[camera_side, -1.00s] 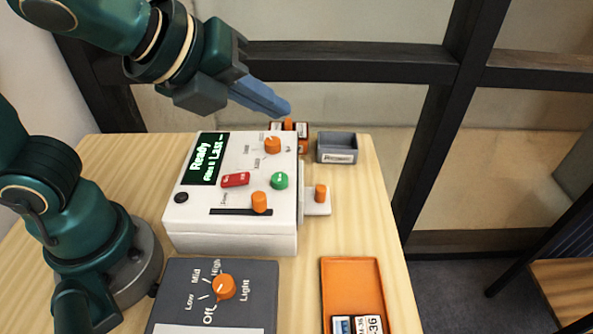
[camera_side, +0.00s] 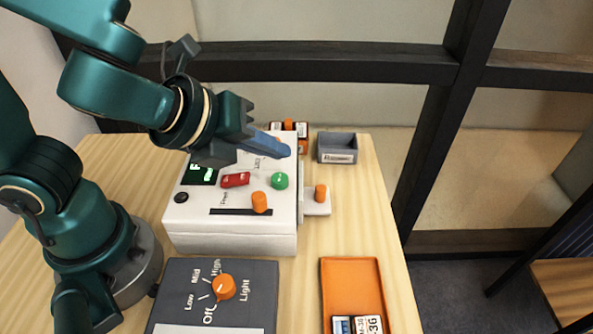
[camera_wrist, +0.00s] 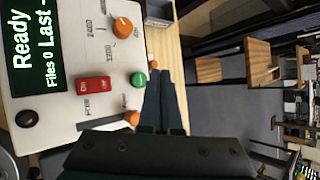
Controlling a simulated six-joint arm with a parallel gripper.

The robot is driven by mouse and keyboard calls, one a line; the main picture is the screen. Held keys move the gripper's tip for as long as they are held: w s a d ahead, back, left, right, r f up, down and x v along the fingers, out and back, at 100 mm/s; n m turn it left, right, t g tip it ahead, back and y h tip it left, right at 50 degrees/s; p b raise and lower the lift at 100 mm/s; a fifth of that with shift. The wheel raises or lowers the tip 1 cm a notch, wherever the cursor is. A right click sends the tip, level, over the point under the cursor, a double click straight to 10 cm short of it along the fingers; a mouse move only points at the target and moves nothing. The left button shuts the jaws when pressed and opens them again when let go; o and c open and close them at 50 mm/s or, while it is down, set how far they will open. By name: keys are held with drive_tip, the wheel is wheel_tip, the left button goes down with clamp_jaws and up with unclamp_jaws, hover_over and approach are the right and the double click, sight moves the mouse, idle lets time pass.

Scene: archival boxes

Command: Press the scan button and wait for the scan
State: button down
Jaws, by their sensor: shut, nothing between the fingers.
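The white scanner box (camera_side: 232,243) stands on the table with a sloped control panel. Its round green button (camera_side: 280,181) sits at the panel's right side; it also shows in the wrist view (camera_wrist: 138,80). The screen (camera_wrist: 30,45) reads "Ready", "Files 0", "Last -" in the wrist view. My gripper (camera_side: 284,150) is shut and empty, its blue fingers over the upper right of the panel, behind and above the green button. In the wrist view the fingertips (camera_wrist: 158,76) appear just right of the button, apart from it as far as I can tell. The fingers hide the upper orange knob in the side view.
The panel also has a red switch (camera_side: 235,180), an orange slider knob (camera_side: 260,202) and a black button (camera_side: 181,197). A grey bin (camera_side: 337,147) stands behind right. An orange tray (camera_side: 351,273) with labelled pieces lies in front, beside a light-control unit (camera_side: 250,305).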

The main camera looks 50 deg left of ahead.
sight(275, 190)
drive_tip(key=shift+f, duration=1.1)
idle(1.3)
drive_tip(key=shift+f, duration=0.4)
drive_tip(key=shift+f, duration=0.45)
idle(0.5)
idle(0.3)
drive_tip(key=shift+r, duration=0.9)
drive_tip(key=shift+r, duration=2.5)
idle(0.5)
